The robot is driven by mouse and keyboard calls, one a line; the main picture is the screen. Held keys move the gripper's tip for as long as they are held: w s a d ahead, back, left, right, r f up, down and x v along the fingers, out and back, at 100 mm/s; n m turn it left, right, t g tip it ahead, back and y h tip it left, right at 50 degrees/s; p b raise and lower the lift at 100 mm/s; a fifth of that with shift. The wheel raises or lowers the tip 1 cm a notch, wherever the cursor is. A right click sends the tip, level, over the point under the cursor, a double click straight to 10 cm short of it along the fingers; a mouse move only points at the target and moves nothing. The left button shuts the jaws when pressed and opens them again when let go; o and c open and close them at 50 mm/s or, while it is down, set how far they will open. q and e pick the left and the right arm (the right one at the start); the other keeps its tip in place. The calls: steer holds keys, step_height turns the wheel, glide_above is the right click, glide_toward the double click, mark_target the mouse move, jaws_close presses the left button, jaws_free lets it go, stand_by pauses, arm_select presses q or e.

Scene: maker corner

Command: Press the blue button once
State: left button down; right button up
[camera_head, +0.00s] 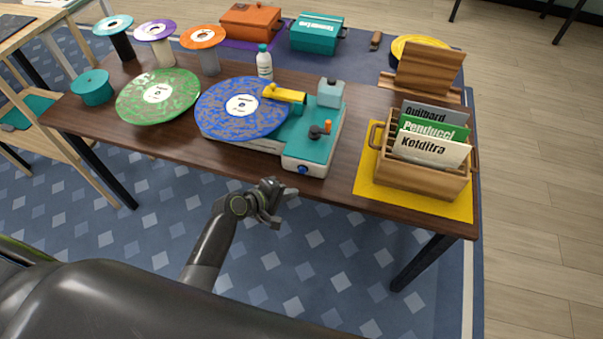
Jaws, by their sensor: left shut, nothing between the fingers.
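The blue button (303,169) is a small round knob low on the front face of the turntable's white and teal base (310,149). The turntable stands at the front edge of the brown table, with a blue marbled record (241,107) on it. My left gripper (285,206) is shut and empty. In the picture it is just below and left of the button, in front of the table edge, and appears apart from the button. My right gripper is not in view.
A wooden crate of record sleeves (421,181) stands on a yellow mat (365,187) to the right. A green record (158,97) lies at the left. Spools, a white bottle (264,64) and two boxes are farther back. The floor before the table is clear.

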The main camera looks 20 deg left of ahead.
mark_target(302, 170)
arm_select(q)
steer(key=w, duration=0.3)
steer(key=shift+w+b, duration=0.4)
steer(key=shift+w, duration=0.3)
stand_by(1.0)
steer(key=shift+w, duration=0.15)
stand_by(0.4)
steer(key=shift+w+d, duration=0.1)
steer(key=shift+w, duration=0.2)
steer(key=shift+w, duration=0.55)
stand_by(0.7)
steer(key=shift+s, duration=0.1)
steer(key=shift+s+r+p, duration=0.1)
steer(key=shift+s+p, duration=0.2)
steer(key=shift+s, duration=0.65)
